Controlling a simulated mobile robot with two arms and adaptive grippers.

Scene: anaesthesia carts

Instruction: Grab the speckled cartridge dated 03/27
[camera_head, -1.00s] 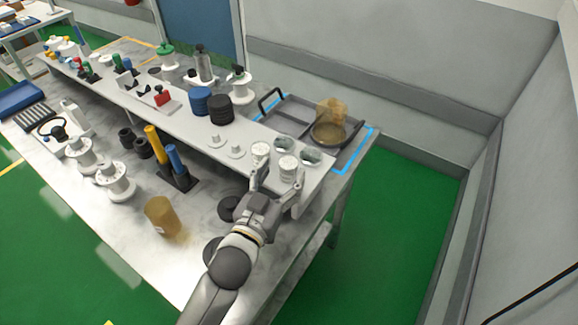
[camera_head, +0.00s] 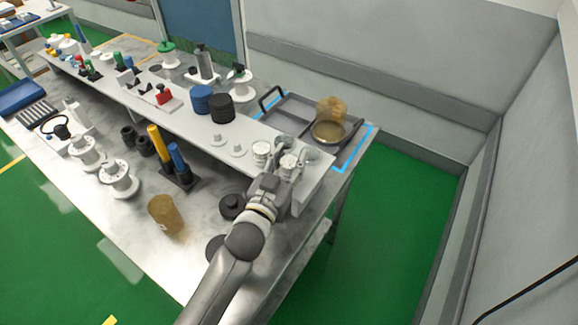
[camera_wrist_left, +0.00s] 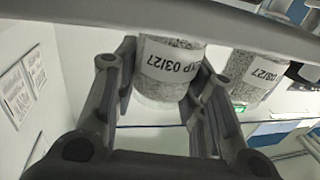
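The speckled cartridge labelled EXP 03/27 (camera_wrist_left: 168,82) fills the middle of the left wrist view, upright between the fingers of my left gripper (camera_wrist_left: 166,62). The fingers are apart on either side of it; whether they touch it is unclear. In the head view my left gripper (camera_head: 284,170) is at the front right of the raised shelf, with the cartridge's top (camera_head: 288,162) showing between its fingers. A second speckled cartridge, its label reading 08/27 (camera_wrist_left: 255,75), stands to the right in the wrist view. My right gripper is not in view.
Another white-topped cartridge (camera_head: 261,150) stands just left of the gripper in the head view. Greyish round pieces (camera_head: 311,153) sit close behind. A grey tray (camera_head: 345,147) with an amber container (camera_head: 330,108) lies beyond the shelf (camera_head: 215,128). An amber jar (camera_head: 165,213) stands nearer the front.

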